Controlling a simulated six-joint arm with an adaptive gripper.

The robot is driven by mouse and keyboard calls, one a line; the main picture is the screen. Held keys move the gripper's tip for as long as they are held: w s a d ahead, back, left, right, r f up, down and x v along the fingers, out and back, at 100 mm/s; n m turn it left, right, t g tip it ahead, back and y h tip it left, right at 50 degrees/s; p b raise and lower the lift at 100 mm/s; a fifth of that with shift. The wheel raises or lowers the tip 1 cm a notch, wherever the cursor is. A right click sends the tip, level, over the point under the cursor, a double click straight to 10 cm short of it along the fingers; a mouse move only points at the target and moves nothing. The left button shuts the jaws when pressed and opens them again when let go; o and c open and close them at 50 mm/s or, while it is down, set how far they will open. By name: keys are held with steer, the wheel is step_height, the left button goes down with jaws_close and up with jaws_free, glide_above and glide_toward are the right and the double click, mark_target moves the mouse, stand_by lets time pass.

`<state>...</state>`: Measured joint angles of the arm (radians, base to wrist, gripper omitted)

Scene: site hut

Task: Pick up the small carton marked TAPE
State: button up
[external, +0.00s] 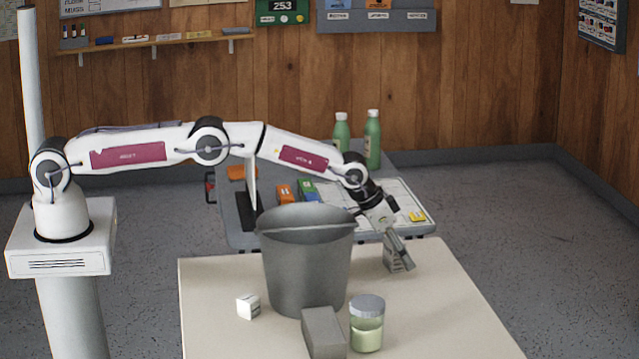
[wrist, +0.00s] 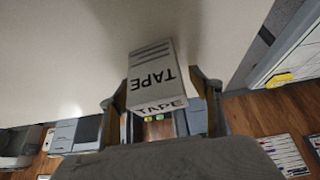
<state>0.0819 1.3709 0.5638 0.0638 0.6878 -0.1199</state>
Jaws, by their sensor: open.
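A carton marked TAPE (wrist: 152,75), pale grey with dark lettering, is in the middle of the wrist view. It sits between the two fingers of my gripper (wrist: 160,92), which are open on either side of it. I cannot tell whether either finger touches it. In the external view my gripper (external: 398,254) is low over the right rear part of the cream table (external: 440,310), to the right of the grey bucket. There I cannot make out the carton apart from the fingers.
The bucket (external: 305,270) stands left of my gripper. In front are a grey block (external: 323,333) and a lidded jar (external: 367,325). A small white box (external: 248,307) lies left of the bucket. Two green bottles (external: 372,140) stand behind. The table's right front is clear.

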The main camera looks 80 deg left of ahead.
steer(key=shift+w+f, duration=0.15)
steer(key=shift+f, duration=0.1)
stand_by(0.5)
steer(key=c, duration=1.1)
